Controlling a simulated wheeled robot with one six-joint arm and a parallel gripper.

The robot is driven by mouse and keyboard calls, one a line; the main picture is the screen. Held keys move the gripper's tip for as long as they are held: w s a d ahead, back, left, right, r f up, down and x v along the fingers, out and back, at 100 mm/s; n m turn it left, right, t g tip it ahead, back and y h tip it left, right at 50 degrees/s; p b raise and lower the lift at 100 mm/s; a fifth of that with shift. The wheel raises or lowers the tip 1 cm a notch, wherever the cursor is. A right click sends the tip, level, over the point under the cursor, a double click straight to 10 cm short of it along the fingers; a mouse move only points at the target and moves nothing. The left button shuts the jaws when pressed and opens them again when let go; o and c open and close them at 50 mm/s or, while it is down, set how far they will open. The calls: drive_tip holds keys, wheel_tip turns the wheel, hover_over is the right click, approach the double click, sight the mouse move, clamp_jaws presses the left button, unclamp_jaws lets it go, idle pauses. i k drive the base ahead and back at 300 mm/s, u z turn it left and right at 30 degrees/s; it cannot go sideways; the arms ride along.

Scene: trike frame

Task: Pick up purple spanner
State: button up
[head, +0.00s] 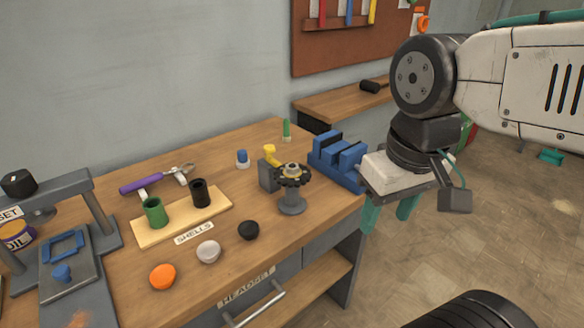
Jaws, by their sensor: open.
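The purple spanner (146,185) lies on the wooden workbench (225,290) at the left. It has a purple handle and a metal hooked head (183,172) at its right end. It lies just behind the pale board labelled SHELLS (180,228). My gripper (389,213) has two teal fingers pointing down, apart, with nothing visible between them. It is at the right, by the bench's right edge and just right of the blue vise, far from the spanner.
A green cup (154,212) and a black cup (200,193) stand on the board. The blue vise (338,160) and a geared stand (292,190) are between gripper and spanner. A grey press frame (75,235) stands left. Orange, white and black knobs lie in front.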

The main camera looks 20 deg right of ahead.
sight(123, 191)
drive_tip(key=k, duration=0.45)
drive_tip(key=u, duration=0.7)
drive_tip(key=i, duration=1.2)
drive_tip(key=z, duration=0.1)
